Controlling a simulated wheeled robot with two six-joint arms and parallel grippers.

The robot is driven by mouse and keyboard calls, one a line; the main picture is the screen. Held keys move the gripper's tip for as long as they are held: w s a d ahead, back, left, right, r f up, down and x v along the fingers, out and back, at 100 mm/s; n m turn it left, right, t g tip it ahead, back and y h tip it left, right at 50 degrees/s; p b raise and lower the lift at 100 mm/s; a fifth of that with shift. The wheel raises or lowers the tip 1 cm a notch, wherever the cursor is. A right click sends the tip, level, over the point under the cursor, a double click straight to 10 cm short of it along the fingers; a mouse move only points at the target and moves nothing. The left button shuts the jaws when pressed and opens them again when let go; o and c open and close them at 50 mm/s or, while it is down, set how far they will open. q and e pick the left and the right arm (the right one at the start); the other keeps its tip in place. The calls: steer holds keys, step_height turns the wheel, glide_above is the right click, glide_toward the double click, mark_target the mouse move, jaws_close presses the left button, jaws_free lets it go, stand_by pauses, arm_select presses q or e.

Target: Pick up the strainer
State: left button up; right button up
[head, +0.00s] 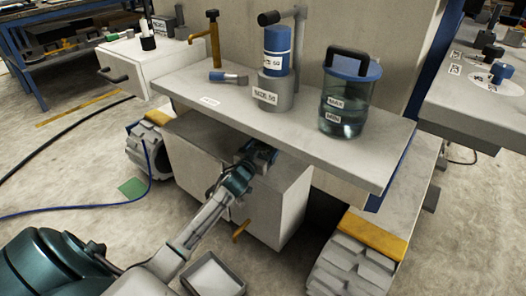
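I cannot tell for sure which object is the strainer; no mesh or sieve shape is clear. On the pale shelf (190,86) a blue cylinder (277,42) with a white label stands upright in a grey holder (272,97). A small blue-and-grey piece (229,77) lies to the left of the holder. My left gripper (262,152) is just below the shelf's front edge, apart from these objects. Its fingers are too small and partly hidden to read. My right gripper is not in view.
A brass tap (205,42) rises at the shelf's back left. A dark post with a horizontal arm (292,20) stands behind the blue cylinder. Below the shelf are a white cabinet (279,205) and tracked feet. An open tray (213,277) lies on the floor.

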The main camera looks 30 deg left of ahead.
arm_select(q)
steer(key=c, duration=1)
